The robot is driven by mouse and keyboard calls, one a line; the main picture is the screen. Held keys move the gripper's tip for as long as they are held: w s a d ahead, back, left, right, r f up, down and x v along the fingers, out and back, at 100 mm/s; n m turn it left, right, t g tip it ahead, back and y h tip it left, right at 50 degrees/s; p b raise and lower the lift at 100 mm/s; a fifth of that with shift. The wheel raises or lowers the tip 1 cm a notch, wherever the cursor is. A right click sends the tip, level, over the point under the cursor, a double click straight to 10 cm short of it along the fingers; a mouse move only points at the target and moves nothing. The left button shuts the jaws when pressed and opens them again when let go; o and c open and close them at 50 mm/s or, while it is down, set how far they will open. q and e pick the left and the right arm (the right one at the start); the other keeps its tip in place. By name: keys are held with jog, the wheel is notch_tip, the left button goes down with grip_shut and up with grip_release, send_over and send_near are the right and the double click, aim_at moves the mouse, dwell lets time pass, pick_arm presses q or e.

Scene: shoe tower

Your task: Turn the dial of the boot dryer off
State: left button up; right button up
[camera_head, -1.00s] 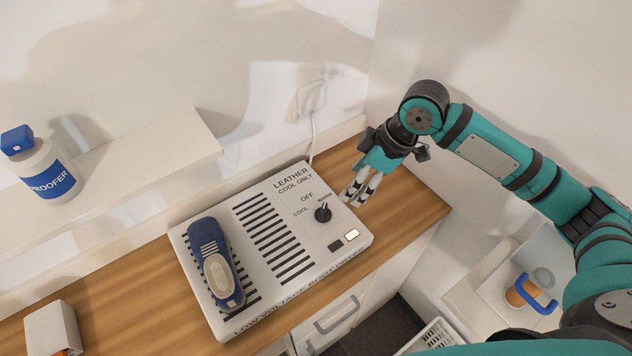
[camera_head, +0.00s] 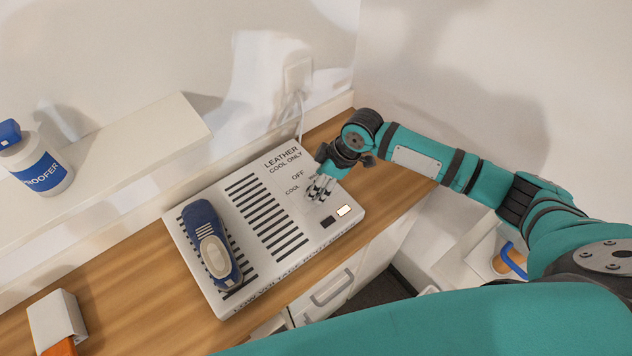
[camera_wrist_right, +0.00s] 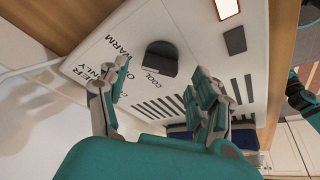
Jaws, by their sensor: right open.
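The boot dryer (camera_head: 290,245) is a white slotted box on the wooden counter. Its black dial (camera_wrist_right: 162,58) shows in the right wrist view beside the COOL and WARM labels; in the head view my gripper hides it. Which label the dial points to I cannot tell. My right gripper (camera_head: 320,188) is over the dial's corner of the dryer. In the right wrist view its open fingers (camera_wrist_right: 153,80) stand on either side of the line to the dial, with nothing between them; contact is not visible. My left gripper is not in view.
A blue shoe (camera_head: 211,244) lies on the dryer's left part. A lit indicator (camera_head: 344,211) sits beside a dark switch (camera_head: 327,222) on the dryer. A proofer bottle (camera_head: 39,165) stands on the shelf (camera_head: 130,150). A white box (camera_head: 56,318) is at the counter's left.

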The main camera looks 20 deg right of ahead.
jog(key=shift+x, duration=1.05)
jog(key=c, duration=1.2)
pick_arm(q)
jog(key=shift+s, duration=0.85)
pick_arm(e)
jog(key=shift+o, duration=0.2)
